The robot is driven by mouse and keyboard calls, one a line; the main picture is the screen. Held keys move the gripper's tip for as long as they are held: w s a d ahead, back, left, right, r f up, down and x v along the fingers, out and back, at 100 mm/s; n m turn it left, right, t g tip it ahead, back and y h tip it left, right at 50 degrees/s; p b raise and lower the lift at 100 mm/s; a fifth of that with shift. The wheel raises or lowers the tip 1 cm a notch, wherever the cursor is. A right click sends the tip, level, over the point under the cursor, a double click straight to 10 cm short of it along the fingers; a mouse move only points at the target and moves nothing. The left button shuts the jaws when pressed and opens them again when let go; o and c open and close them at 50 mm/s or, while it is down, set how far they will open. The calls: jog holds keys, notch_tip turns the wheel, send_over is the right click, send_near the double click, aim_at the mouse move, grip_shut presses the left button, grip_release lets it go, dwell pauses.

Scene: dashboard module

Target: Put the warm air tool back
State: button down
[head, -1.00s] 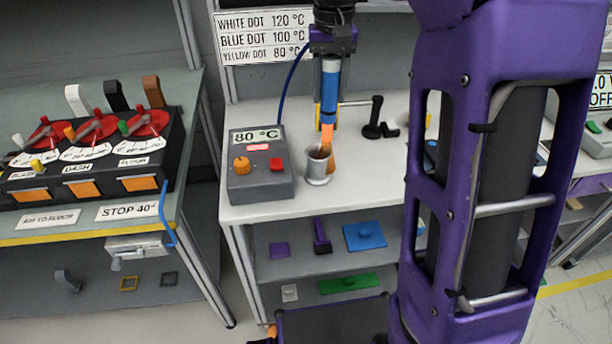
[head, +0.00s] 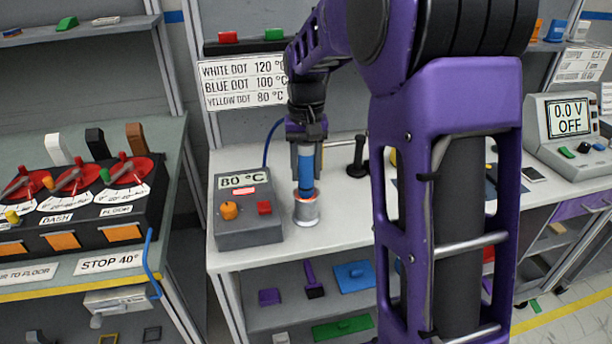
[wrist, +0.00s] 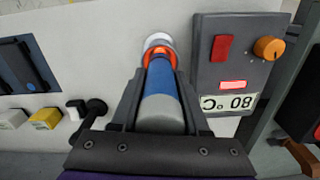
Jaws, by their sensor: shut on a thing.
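The warm air tool (head: 306,170) is a blue and grey cylinder joined by a blue hose to a grey control unit (head: 248,228) that reads 80 °C. My gripper (head: 306,146) is shut on its upper part and holds it upright. Its lower end is at the mouth of a metal cup (head: 307,214), with an orange ring showing at the rim. How deep it sits is hidden. In the wrist view, the tool (wrist: 160,88) lies between my fingers (wrist: 158,78) and points into the cup (wrist: 158,39).
A black stand (head: 358,158) is on the bench behind and right of the cup. The control unit stands close on the left. A sign (head: 243,83) on the wall lists dot colours and temperatures. Bench space (head: 340,225) right of the cup is clear.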

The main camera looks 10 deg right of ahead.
jog(key=shift+f, duration=0.6)
jog(key=shift+f, duration=0.2)
jog(key=shift+c, duration=2)
grip_release()
notch_tip(320, 180, up, 12)
jog(key=shift+r+p, duration=0.2)
jog(key=shift+p, duration=0.75)
